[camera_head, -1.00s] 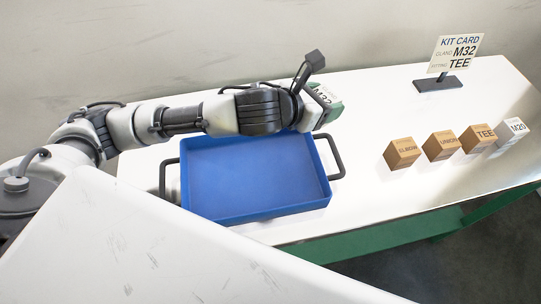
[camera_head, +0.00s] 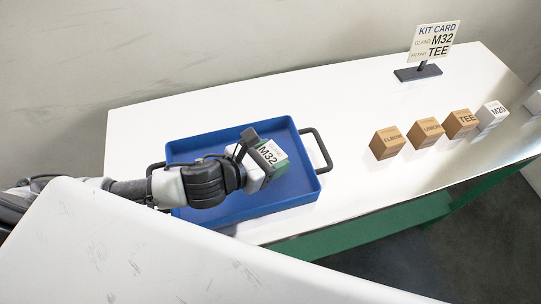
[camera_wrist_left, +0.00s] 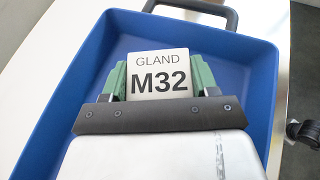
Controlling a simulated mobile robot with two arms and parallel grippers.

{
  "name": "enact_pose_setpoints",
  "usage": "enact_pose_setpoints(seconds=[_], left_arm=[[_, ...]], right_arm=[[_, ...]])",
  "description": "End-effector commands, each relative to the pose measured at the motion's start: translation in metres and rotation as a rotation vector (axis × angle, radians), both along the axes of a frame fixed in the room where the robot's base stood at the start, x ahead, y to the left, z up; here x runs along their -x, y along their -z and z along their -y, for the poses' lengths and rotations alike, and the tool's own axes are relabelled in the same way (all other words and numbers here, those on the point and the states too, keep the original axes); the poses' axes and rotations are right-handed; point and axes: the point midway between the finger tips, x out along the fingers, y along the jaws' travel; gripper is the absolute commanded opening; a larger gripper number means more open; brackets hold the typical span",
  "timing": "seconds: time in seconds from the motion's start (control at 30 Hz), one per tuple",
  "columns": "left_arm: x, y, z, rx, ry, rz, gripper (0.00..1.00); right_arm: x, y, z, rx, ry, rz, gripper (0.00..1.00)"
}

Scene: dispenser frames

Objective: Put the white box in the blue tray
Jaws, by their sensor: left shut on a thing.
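The white box (camera_wrist_left: 158,73), labelled GLAND M32, is between the green fingers of my left gripper (camera_wrist_left: 160,80), which is shut on it. In the head view my left gripper (camera_head: 268,158) holds the white box (camera_head: 269,155) over the right part of the blue tray (camera_head: 290,195). The blue tray (camera_wrist_left: 80,75) also surrounds the box in the left wrist view. I cannot tell whether the box touches the tray floor. My right gripper is not in view.
Brown boxes marked ELBOW (camera_head: 387,143), UNION (camera_head: 425,132) and TEE (camera_head: 460,123) stand in a row right of the tray, beside a white M20 box (camera_head: 491,115). A kit card (camera_head: 434,42) reading M32 and TEE stands behind. Another white box (camera_head: 535,102) shows at the right edge.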

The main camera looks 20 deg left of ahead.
Motion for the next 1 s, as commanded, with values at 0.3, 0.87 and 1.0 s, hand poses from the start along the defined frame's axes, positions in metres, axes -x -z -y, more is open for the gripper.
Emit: enact_pose_setpoints(seconds=[0.3, 0.87, 1.0], left_arm=[[-0.0004, 0.0026, 0.0003, 0.001, 0.001, 0.003, 0.33], [-0.0004, 0.0027, 0.0003, 0.0, 0.0, 0.002, 0.85], [0.0091, -0.0007, -0.0066, -0.002, 0.001, 0.0, 0.85]], right_arm=[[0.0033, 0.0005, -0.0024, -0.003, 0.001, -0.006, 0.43], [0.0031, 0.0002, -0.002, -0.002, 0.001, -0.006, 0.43], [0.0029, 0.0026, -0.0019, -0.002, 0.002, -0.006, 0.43]])
